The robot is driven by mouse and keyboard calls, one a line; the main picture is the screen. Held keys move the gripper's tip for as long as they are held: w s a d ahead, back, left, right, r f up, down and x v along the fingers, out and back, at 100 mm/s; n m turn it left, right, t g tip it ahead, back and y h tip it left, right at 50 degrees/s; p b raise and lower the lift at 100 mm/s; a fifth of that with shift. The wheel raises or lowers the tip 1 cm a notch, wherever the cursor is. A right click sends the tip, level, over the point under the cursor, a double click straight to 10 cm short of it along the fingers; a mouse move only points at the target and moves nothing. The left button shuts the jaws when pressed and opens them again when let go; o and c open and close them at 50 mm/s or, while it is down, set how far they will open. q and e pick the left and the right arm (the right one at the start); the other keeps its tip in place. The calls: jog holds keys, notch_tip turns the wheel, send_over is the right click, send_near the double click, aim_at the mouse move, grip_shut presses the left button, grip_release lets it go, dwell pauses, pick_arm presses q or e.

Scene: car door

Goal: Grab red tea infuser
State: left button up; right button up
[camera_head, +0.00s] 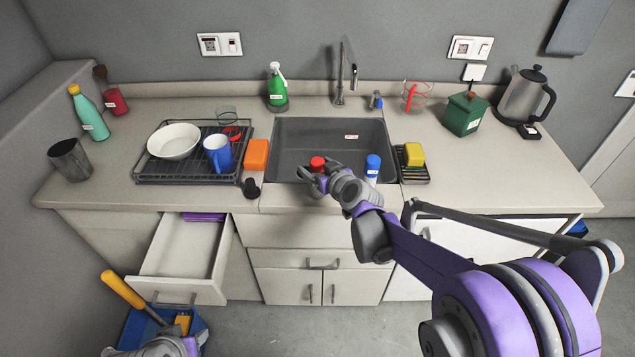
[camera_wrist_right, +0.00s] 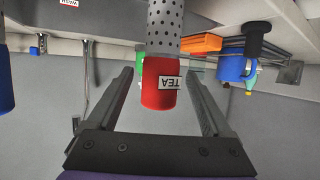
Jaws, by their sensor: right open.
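The red tea infuser (camera_head: 317,163) stands at the front left of the sink, its red top showing in the head view. In the right wrist view, it has a red part (camera_wrist_right: 160,93) with a TEA label and a perforated metal body. My right gripper (camera_head: 312,179) is open at the infuser. The wrist view shows its two fingers (camera_wrist_right: 162,78) on either side of the red part, with gaps between. Part of my left arm (camera_head: 160,348) shows at the bottom left edge; its jaws are not clear.
The sink (camera_head: 290,145) also holds a blue-topped container (camera_head: 373,168) at right. An orange block (camera_head: 256,154) and a dark object (camera_head: 250,188) lie left of the sink. A rack (camera_head: 155,172) with a bowl (camera_head: 173,141) and blue mug (camera_head: 218,153) is further left. A drawer (camera_head: 180,250) is open below.

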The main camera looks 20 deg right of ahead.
jog(key=shift+x, duration=1.5)
grip_shut()
